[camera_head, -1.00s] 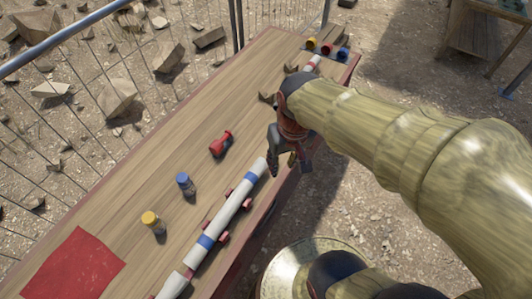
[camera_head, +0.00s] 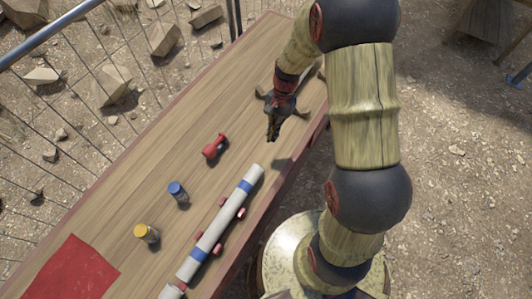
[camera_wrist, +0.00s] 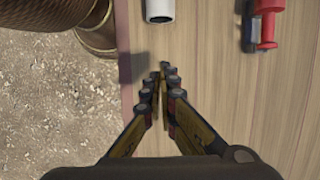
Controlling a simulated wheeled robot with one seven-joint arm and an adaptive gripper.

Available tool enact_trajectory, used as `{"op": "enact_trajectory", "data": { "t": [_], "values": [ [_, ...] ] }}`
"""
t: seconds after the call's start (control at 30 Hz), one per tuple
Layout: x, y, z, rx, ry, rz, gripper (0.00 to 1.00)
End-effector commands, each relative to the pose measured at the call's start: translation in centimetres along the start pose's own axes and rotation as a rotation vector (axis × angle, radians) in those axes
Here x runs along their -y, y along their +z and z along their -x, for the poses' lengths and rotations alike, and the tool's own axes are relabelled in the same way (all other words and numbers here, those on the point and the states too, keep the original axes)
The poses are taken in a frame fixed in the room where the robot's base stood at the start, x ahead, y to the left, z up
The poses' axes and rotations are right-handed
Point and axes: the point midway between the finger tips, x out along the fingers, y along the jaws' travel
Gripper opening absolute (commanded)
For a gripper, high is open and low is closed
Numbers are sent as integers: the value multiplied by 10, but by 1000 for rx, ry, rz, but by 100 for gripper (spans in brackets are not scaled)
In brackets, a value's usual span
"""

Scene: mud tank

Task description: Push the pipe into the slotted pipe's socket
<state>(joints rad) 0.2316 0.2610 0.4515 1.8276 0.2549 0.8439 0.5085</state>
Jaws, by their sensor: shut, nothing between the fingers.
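A white pipe (camera_head: 223,226) with blue bands lies along the right side of the table on small pink-red supports. At its lower end, another white piece (camera_head: 172,292) shows at the picture's bottom edge, mostly cut off. I cannot see the socket or tell how far the pipe sits in it. My gripper (camera_head: 271,138) is shut and empty, beyond the pipe's upper end. In the wrist view the fingertips (camera_wrist: 163,75) point toward the pipe's open end (camera_wrist: 160,14), roughly in line with it, with a gap between.
A red clamp-like object (camera_head: 214,145), a blue-topped jar (camera_head: 178,191) and a yellow-topped jar (camera_head: 146,233) stand left of the pipe. A red cloth (camera_head: 72,271) lies at lower left. The table edge (camera_wrist: 126,70) runs close to the gripper's left in the wrist view.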

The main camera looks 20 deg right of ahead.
Motion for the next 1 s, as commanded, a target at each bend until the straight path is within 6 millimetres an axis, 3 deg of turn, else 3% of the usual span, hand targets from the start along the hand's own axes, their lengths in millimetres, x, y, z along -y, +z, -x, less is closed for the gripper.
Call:
{"op": "enact_trajectory", "data": {
  "t": [0.17, 0.63, 0.8, 1.0],
  "values": [
    [0, 0, -13, 0, 0, -13, 0],
    [-1, 0, -101, 0, 2, -10, 0],
    [0, 23, -106, -3, 0, -7, 0],
    [1, 36, -109, -3, -1, -9, 0]
  ]
}}
